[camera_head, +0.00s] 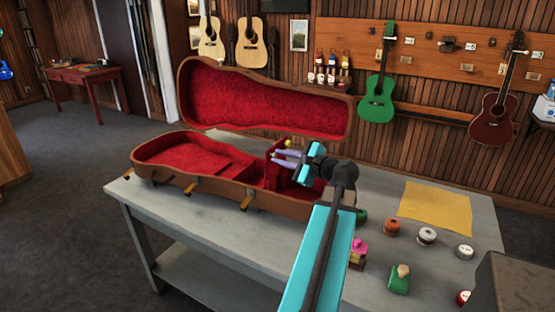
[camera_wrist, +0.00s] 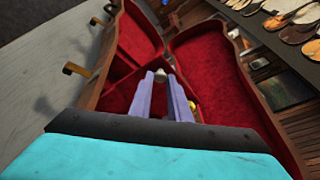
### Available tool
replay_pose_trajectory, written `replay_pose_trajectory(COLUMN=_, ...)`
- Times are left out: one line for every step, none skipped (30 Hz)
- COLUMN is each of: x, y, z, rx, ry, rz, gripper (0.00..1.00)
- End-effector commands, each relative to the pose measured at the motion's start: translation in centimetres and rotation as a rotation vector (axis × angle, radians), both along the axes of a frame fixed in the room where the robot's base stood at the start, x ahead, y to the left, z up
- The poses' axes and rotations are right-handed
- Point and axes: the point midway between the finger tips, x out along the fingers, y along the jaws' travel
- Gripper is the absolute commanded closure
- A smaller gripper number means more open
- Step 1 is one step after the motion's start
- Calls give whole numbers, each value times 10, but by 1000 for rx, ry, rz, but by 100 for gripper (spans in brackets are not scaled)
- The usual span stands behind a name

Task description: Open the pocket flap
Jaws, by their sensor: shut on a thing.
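An open brown instrument case (camera_head: 185,172) with red plush lining lies on the grey table, its lid (camera_head: 265,100) raised at the back. A red-lined pocket compartment (camera_head: 270,176) sits at the right part of its base. My gripper (camera_head: 274,156) is at this pocket, its pale purple fingers shut on the pocket flap, as far as I can tell. The fingers also show in the wrist view (camera_wrist: 165,78). A small yellow knob (camera_head: 288,142) is beside the fingers; it also shows in the wrist view (camera_wrist: 192,105). My gripper hides much of the flap, so its angle is unclear.
The grey table (camera_head: 210,222) holds several spools and small items at the right, including an orange spool (camera_head: 392,227) and a green-based item (camera_head: 400,281). A yellow cloth (camera_head: 436,207) lies farther back. Guitars hang on the wall behind. The table's front left is clear.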

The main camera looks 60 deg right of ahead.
Motion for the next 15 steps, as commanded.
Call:
replay_pose_trajectory(x=-2, y=2, z=-3, rx=3, ry=3, rz=6, gripper=100)
replay_pose_trajectory(x=-4, y=1, z=-3, rx=4, ry=3, rz=4, gripper=100)
replay_pose_trajectory(x=-5, y=0, z=-3, rx=3, ry=2, rz=2, gripper=100)
replay_pose_trajectory(x=-6, y=-1, z=-3, rx=4, ry=1, rz=0, gripper=100)
replay_pose_trajectory(x=-7, y=-1, z=-3, rx=4, ry=2, rz=-1, gripper=100)
replay_pose_trajectory(x=-8, y=-2, z=-3, rx=3, ry=3, rz=-3, gripper=100)
replay_pose_trajectory(x=-9, y=-2, z=-3, rx=3, ry=2, rz=-3, gripper=100)
replay_pose_trajectory(x=-9, y=-3, z=-3, rx=3, ry=3, rz=-4, gripper=100)
replay_pose_trajectory(x=-10, y=-3, z=-3, rx=3, ry=3, rz=-5, gripper=100)
replay_pose_trajectory(x=-10, y=-4, z=-3, rx=3, ry=3, rz=-6, gripper=100)
replay_pose_trajectory(x=-11, y=-4, z=-3, rx=4, ry=3, rz=-8, gripper=100)
replay_pose_trajectory(x=-12, y=-5, z=-3, rx=4, ry=3, rz=-8, gripper=100)
replay_pose_trajectory(x=-12, y=-5, z=-3, rx=3, ry=3, rz=-9, gripper=80)
replay_pose_trajectory(x=-12, y=-5, z=-4, rx=3, ry=3, rz=-9, gripper=75)
replay_pose_trajectory(x=-13, y=-6, z=-3, rx=3, ry=3, rz=-11, gripper=68)
